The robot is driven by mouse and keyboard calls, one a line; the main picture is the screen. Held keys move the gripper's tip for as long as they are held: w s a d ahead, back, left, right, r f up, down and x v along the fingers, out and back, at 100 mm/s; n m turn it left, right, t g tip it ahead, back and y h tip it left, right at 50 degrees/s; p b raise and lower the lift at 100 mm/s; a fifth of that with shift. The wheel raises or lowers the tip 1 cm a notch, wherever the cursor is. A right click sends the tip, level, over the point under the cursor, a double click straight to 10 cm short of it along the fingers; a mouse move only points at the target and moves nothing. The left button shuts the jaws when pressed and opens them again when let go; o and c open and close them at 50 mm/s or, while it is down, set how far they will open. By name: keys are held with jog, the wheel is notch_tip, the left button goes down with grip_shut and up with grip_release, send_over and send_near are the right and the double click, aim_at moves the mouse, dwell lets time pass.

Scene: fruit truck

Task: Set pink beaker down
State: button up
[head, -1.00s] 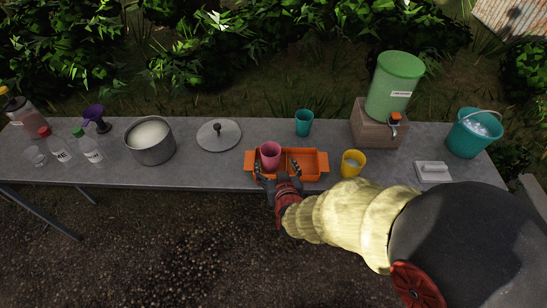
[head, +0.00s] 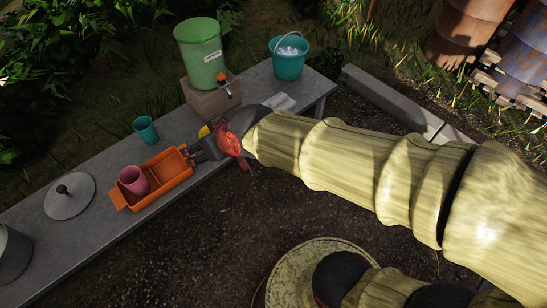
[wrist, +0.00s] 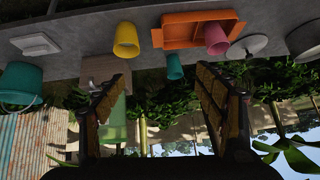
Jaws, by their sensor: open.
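The pink beaker (head: 134,181) stands inside the orange tray (head: 170,168), at the tray's left end, on the grey table. In the wrist view, which is upside down, the pink beaker (wrist: 216,40) also shows in the orange tray (wrist: 180,44), clear of my fingers. My gripper (head: 191,155) is open and empty, near the tray's right end and apart from the beaker. In the wrist view my gripper's two fingers (wrist: 160,90) are spread wide with nothing between them touching.
A teal cup (head: 146,130) stands behind the tray. A green dispenser (head: 201,52) on a block, a teal bucket (head: 288,60), a lid (head: 69,196) and a pot (head: 12,252) stand on the table (head: 72,243).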

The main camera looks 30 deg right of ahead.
jog(key=s+d+r+m+g+h, duration=0.2)
jog(key=s+d+r, duration=0.1)
jog(key=s+d, duration=0.8)
jog(key=s, duration=0.3)
jog(key=shift+s+d+r+h, duration=0.15)
jog(key=shift+d+r+h, duration=0.15)
jog(key=shift+d+r, duration=0.1)
